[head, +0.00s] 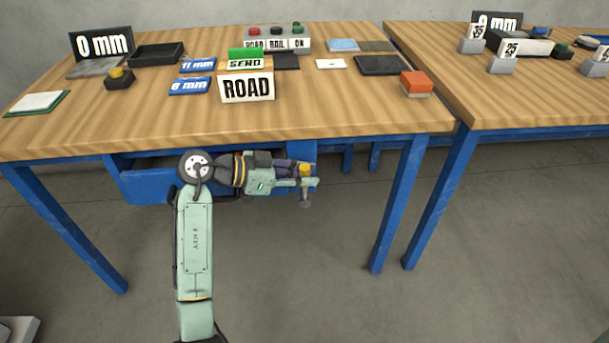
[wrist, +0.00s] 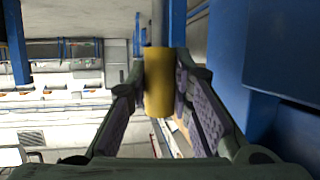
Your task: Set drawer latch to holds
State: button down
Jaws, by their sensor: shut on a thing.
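The blue drawer (head: 146,187) hangs under the left table, its front pulled out a little with a dark gap above it. My gripper (head: 303,171) is in front of the blue housing at the drawer's right. It is shut on a yellow piece, which I take to be the latch handle (head: 306,168). In the wrist view, the yellow cylinder (wrist: 157,82) stands between both fingers (wrist: 160,98), with a thin grey rod running beyond it. The latch's setting and any markings on it are not readable. My arm hides part of the drawer front.
The left wooden table (head: 330,108) is above my gripper, with its blue leg (head: 397,205) to the right. On top are a ROAD sign (head: 247,89), a 0 mm sign (head: 101,43) and an orange block (head: 416,82). A second table (head: 520,95) stands right. The floor in front is clear.

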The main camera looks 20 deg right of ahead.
jog(key=shift+f, duration=0.1)
jog(key=c, duration=1.4)
grip_release()
jog(key=shift+a, duration=0.1)
jog(key=v, duration=1.2)
jog(key=shift+s, duration=0.1)
